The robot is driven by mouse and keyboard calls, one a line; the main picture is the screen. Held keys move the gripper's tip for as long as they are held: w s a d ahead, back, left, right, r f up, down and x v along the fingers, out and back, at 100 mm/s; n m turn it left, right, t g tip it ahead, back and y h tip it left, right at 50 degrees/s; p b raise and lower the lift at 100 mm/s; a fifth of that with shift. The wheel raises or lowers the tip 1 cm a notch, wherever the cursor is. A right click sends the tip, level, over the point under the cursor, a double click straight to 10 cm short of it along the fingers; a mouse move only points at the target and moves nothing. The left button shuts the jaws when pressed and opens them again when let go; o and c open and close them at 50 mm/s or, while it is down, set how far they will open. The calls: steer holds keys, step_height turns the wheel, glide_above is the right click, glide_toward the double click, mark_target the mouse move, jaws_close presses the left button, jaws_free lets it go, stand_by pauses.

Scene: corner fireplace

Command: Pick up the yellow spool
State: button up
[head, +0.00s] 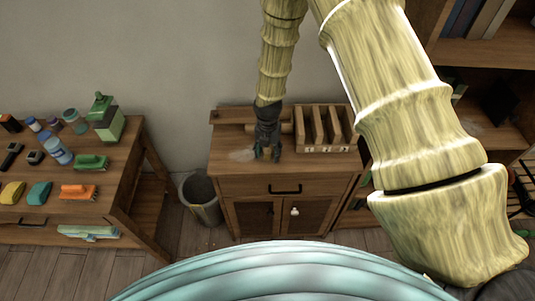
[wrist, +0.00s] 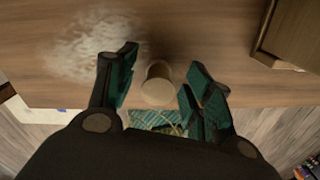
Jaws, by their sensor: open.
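My gripper (head: 268,153) points down over the top of a small wooden cabinet in the head view. In the wrist view its teal-lined fingers (wrist: 157,88) are spread open. A small pale tan-yellow round piece (wrist: 157,84), which looks like the spool, stands on the wooden top between the fingers, near the cabinet's edge. I see a gap on both sides of it, more clearly towards the left finger, and no contact shows. In the head view the gripper hides the spool.
A wooden slotted rack (head: 347,139) stands right of the gripper on the cabinet top (head: 226,169). A whitish patch (wrist: 92,45) marks the top on the left. A table (head: 122,165) with brushes and bottles stands left, a grey bin (head: 200,207) between. Shelves (head: 490,62) stand right.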

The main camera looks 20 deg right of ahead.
steer(key=c, duration=0.8)
steer(key=shift+r, duration=0.1)
steer(key=shift+c, duration=0.2)
